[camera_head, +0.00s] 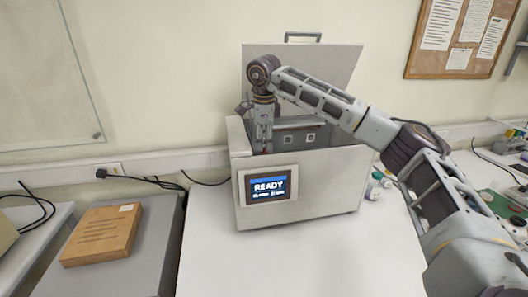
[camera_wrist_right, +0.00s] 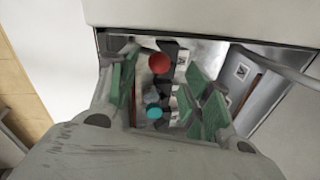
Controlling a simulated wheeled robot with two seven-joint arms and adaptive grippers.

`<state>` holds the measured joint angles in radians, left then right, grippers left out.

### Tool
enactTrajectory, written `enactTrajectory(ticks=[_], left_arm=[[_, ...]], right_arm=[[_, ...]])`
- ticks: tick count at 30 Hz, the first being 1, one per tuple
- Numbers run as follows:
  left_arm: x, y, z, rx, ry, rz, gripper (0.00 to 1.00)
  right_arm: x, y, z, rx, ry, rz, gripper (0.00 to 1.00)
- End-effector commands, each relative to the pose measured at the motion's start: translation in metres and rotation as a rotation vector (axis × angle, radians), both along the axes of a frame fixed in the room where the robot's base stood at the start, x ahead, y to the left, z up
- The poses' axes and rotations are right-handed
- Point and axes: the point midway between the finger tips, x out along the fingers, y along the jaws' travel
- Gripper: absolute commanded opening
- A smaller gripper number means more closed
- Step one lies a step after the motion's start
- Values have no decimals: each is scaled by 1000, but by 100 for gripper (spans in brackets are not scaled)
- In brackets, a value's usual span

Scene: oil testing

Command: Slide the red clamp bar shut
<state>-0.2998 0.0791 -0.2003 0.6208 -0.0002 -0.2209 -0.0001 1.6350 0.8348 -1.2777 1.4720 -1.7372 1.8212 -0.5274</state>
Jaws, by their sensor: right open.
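A white tester (camera_head: 300,208) stands on the table with its lid (camera_head: 335,75) raised. My right gripper (camera_head: 264,148) points down into the left part of its open chamber. In the right wrist view the green-padded fingers of this gripper (camera_wrist_right: 165,95) are spread apart and empty. A red round knob (camera_wrist_right: 159,63) shows between and beyond the fingers, apart from them as far as I can tell. I cannot tell whether it belongs to the clamp bar, whose length is not clear. A teal cap (camera_wrist_right: 154,112) shows nearer. My left gripper is out of view.
The chamber walls (camera_wrist_right: 225,70) surround the fingers closely. The screen (camera_head: 268,186) reads READY. Small bottles (camera_head: 374,188) stand right of the tester. A brown box (camera_head: 102,235) lies on the grey surface at left. The white table in front of the tester is clear.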

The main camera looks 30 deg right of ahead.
Motion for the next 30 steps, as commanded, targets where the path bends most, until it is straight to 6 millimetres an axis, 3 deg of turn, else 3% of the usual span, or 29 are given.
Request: enactTrajectory(ticks=[9,15,26,30], left_arm=[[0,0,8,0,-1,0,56],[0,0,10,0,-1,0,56],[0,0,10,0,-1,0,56],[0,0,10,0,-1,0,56]], right_arm=[[7,-4,-39,-1,2,-1,49],[9,-5,-53,-1,0,0,49],[10,-5,-57,0,0,0,49],[10,-5,-57,0,0,0,35]])
